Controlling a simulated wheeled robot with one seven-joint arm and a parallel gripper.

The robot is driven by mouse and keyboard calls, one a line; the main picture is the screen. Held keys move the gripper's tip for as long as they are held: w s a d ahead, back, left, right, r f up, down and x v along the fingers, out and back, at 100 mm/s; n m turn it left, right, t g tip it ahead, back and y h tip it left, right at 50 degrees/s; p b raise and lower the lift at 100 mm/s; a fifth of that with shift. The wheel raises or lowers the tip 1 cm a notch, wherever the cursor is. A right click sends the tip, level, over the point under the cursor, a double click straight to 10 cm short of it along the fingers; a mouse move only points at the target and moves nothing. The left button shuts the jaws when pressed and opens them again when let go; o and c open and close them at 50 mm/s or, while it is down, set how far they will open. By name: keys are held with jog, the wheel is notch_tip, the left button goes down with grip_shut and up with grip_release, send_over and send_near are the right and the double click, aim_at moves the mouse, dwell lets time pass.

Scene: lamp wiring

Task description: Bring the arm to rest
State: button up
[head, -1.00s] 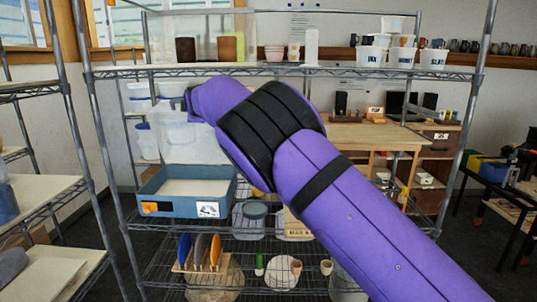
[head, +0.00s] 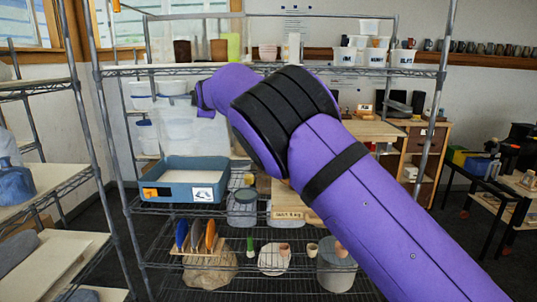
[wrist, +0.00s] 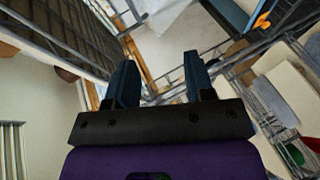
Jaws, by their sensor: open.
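My gripper (wrist: 161,82) shows in the wrist view with its two dark blue fingers apart and nothing between them. Wire shelf bars and the wall lie beyond the fingertips. In the head view my purple arm reaches from the lower right up to the left, across the front of the wire shelf rack (head: 280,70). Its far end is by the clear plastic bins (head: 190,130), and the fingers are hidden there. I cannot tell whether the arm touches the rack.
A blue tray (head: 184,182) sits on the middle shelf, with a rack of coloured plates (head: 197,238) below it. White buckets (head: 375,52) stand at the top right. Another shelf unit (head: 48,185) is close on the left. A dark table (head: 500,195) stands at the right.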

jog(key=s+d+r+m+g+h, duration=0.1)
jog(key=s+d+r+m, duration=0.15)
jog(key=d, duration=0.75)
jog(key=s+d+r+m+g+h, duration=0.1)
jog(key=s+d+r+m, duration=0.15)
jog(key=d, duration=0.75)
jog(key=s+d+r+m+h, duration=0.15)
jog(key=d+m, duration=0.25)
jog(key=d, duration=0.7)
jog(key=s+d+r+m+g, duration=0.2)
jog(key=s+d, duration=0.6)
jog(key=s+d+f+m+g, duration=0.15)
jog(key=s+d, duration=0.35)
jog(key=s, duration=0.6)
jog(key=s+d+m, duration=0.3)
jog(key=s+d, duration=0.1)
jog(key=s, duration=0.6)
jog(key=s+d+f+m+g, duration=0.1)
jog(key=s+f, duration=0.4)
jog(key=s, duration=0.6)
jog(key=s+d+f+m+g+h, duration=0.1)
jog(key=s+f, duration=0.4)
jog(key=s, duration=0.6)
jog(key=shift+s+d+f+m, duration=0.4)
jog(key=shift+d+m, duration=0.4)
jog(key=shift+m, duration=0.35)
